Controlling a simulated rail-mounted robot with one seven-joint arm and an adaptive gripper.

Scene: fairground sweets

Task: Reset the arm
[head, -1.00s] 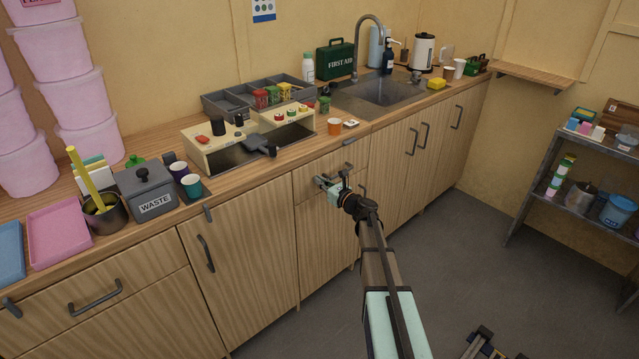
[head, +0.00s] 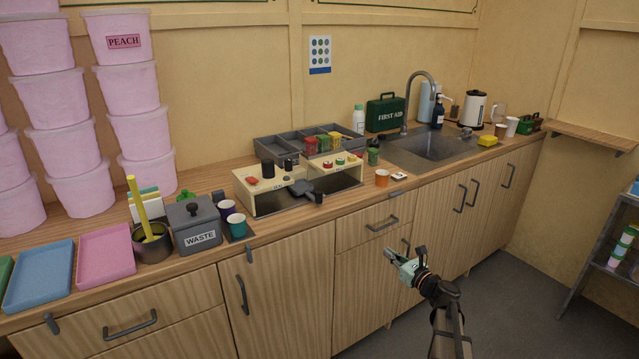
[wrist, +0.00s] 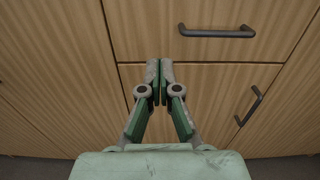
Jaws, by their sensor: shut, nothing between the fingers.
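My gripper (head: 404,259) is in front of the wooden cabinet fronts, below the counter's front edge, right of centre in the head view. In the wrist view my gripper (wrist: 160,66) has its two fingertips together with nothing between them. It faces a drawer front with a dark bar handle (wrist: 217,31), and a cupboard door handle (wrist: 249,105) is at the right. From these views I cannot tell how far the fingertips are from the wood.
The counter (head: 215,265) holds pink tubs (head: 133,89), trays, a waste bin (head: 194,226), cups, a cream appliance (head: 290,182) and a sink (head: 437,144). A grey shelf unit (head: 601,235) stands at the right. The floor (head: 500,315) in front of the cabinets is clear.

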